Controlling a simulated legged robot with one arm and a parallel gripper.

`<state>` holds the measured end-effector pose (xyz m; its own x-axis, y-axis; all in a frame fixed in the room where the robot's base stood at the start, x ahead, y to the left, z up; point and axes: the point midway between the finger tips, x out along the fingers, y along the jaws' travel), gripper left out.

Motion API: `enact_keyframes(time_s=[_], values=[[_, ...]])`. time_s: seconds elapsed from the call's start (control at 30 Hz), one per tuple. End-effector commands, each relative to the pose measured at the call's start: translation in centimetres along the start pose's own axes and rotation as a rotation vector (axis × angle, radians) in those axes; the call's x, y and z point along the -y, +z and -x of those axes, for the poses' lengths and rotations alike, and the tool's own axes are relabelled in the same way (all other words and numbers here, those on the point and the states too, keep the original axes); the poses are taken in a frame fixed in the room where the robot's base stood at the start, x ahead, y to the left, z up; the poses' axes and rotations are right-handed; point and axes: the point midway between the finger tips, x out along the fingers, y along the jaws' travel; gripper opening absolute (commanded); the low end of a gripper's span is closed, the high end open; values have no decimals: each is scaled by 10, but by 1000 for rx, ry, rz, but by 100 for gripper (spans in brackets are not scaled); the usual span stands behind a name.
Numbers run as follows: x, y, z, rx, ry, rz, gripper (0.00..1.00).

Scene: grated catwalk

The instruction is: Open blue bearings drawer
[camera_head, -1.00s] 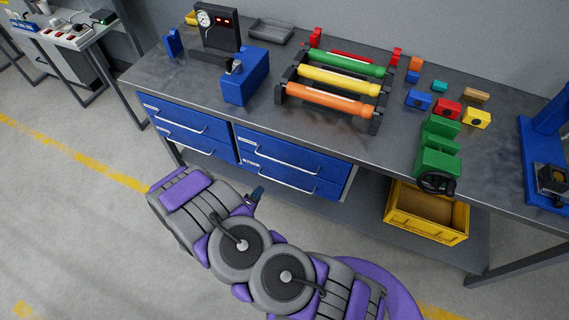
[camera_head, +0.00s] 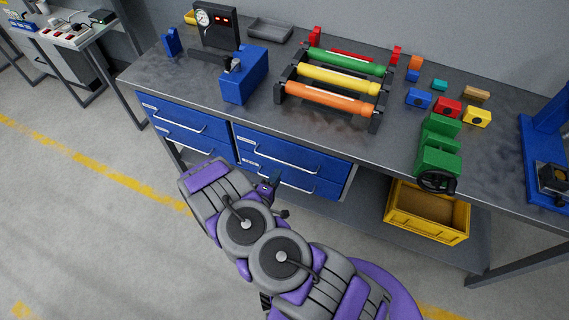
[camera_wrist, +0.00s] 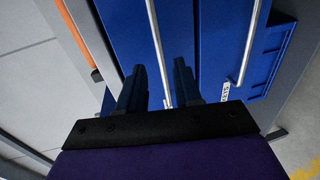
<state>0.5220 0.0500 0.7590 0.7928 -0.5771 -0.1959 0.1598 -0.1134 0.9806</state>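Blue drawers sit under the workbench in a left pair (camera_head: 185,128) and a right pair (camera_head: 290,165), each with a long pale bar handle. All look shut. My gripper (camera_head: 275,199) is close in front of the lower right drawer, partly hidden by my arm. In the wrist view my gripper (camera_wrist: 158,84) is open. A pale handle (camera_wrist: 157,45) runs between its two dark fingers in the picture; I cannot tell whether it lies within their reach.
A yellow crate (camera_head: 427,222) stands on the lower shelf at right. The workbench top (camera_head: 225,125) holds a rack of coloured rollers (camera_head: 335,87), a blue vise (camera_head: 245,78), a green vise (camera_head: 438,150) and several coloured blocks. The floor in front at left is clear.

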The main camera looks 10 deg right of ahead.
Motion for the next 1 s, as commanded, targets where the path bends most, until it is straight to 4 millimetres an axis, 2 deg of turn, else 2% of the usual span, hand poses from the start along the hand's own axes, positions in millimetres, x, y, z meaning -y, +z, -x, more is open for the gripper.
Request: enact_keyframes(time_s=[0.3, 0.5, 0.7, 0.97, 1.0], values=[[0, 1, -54, 3, 3, -3, 34], [0, 0, -78, 1, 3, -3, 34], [0, 0, -88, 0, 3, 0, 34], [0, -1, -88, -1, 2, 1, 34], [-1, -1, -88, -1, 2, 0, 30]])
